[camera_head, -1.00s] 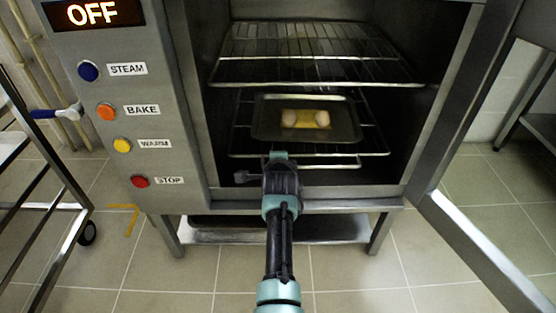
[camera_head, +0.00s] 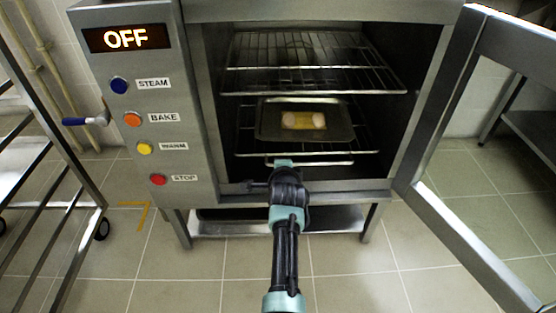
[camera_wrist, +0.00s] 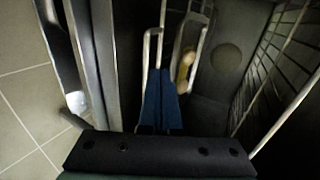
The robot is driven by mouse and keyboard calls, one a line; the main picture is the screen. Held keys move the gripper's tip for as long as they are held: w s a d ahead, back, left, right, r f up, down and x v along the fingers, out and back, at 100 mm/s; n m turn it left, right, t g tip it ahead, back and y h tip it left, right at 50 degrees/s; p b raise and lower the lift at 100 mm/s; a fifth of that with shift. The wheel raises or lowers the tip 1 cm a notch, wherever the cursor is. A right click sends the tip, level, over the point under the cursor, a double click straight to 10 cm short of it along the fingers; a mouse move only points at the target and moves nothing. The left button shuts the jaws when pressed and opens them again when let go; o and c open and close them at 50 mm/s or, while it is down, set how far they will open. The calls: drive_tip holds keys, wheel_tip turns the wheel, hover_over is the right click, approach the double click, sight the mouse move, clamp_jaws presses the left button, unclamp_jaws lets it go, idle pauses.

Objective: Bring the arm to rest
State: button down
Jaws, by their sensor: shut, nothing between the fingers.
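My gripper (camera_head: 283,163) reaches toward the open oven's mouth, in front of the lower rack in the head view. In the wrist view its blue fingers (camera_wrist: 161,98) are together with nothing between them. A dark tray (camera_head: 340,122) lies on the lower rack (camera_head: 245,145). A yellowish item with pale rounded ends (camera_head: 304,121) lies on the tray. In the wrist view part of a brownish item (camera_wrist: 185,70) shows beyond the fingers, near bright metal bars. I cannot tell whether the fingers touch the rack.
The oven display (camera_head: 126,38) reads OFF. The upper rack (camera_head: 310,80) is empty. The oven door (camera_head: 470,235) stands open at the right. A wheeled metal trolley (camera_head: 75,185) stands at the left. The tiled floor (camera_head: 345,285) in front is clear.

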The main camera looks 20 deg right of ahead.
drive_tip(key=s+a+r+n+t+p, duration=0.1)
drive_tip(key=a+r+n+t+p, duration=0.2)
drive_tip(key=r, duration=1.1)
drive_tip(key=s+a+r+n+t, duration=0.2)
drive_tip(key=a+r+n, duration=0.15)
drive_tip(key=r, duration=0.95)
drive_tip(key=s+a+r+n+t+p, duration=0.1)
drive_tip(key=a+r+n+t+p, duration=0.2)
drive_tip(key=r, duration=1.1)
drive_tip(key=s+a+r+n+t+y+p, duration=0.2)
drive_tip(key=s+a+r+n+t, duration=0.3)
drive_tip(key=s+r, duration=0.8)
drive_tip(key=s+a+r+n+t+y+p, duration=0.1)
drive_tip(key=s+a+r+n+t, duration=0.35)
drive_tip(key=s+r, duration=0.85)
wheel_tip(320, 180, up, 37)
drive_tip(key=w+n+g+p, duration=0.1)
drive_tip(key=n+p, duration=0.1)
drive_tip(key=p, duration=3.5)
drive_tip(key=shift+w+a+g+p, duration=0.15)
drive_tip(key=shift+w+g+p, duration=0.05)
drive_tip(key=shift+g+p, duration=0.15)
